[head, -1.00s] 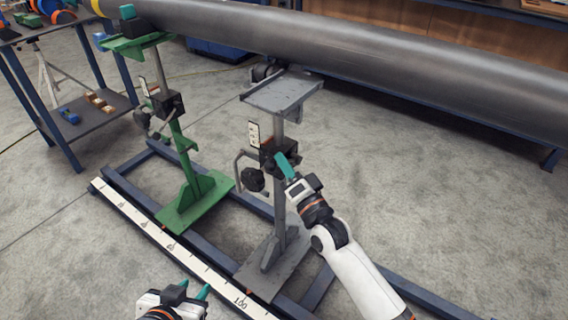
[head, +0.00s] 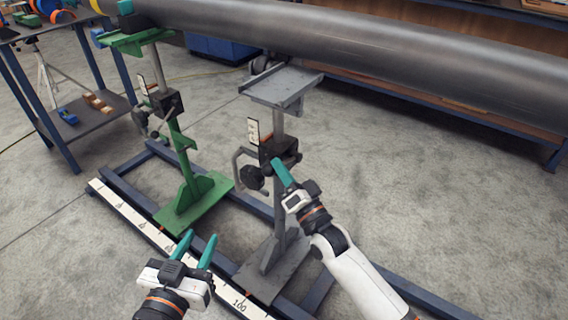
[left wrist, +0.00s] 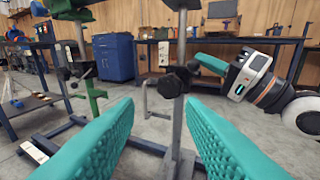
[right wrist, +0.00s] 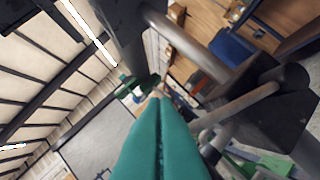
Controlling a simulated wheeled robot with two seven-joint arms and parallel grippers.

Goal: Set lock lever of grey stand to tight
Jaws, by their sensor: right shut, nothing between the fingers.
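The grey stand (head: 278,125) stands on the blue floor frame, with a dark clamp block (head: 277,150), a black knob (head: 253,178) and a bent crank handle on its post. My right gripper (head: 279,168) is shut and empty, its tips close by the clamp block's right side. Whether they touch is unclear. In the right wrist view a grey bar (right wrist: 190,42) crosses just beyond the shut fingers; it may be the lock lever. In the head view the lever is not clearly seen. My left gripper (head: 197,247) is open and empty, low in front of the stand.
A green stand (head: 180,140) stands to the left on the same frame. A large grey pipe (head: 400,55) runs above both stands. A white ruler (head: 135,228) lies along the frame's front. A blue shelf table (head: 75,130) is at the left. Floor at right is clear.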

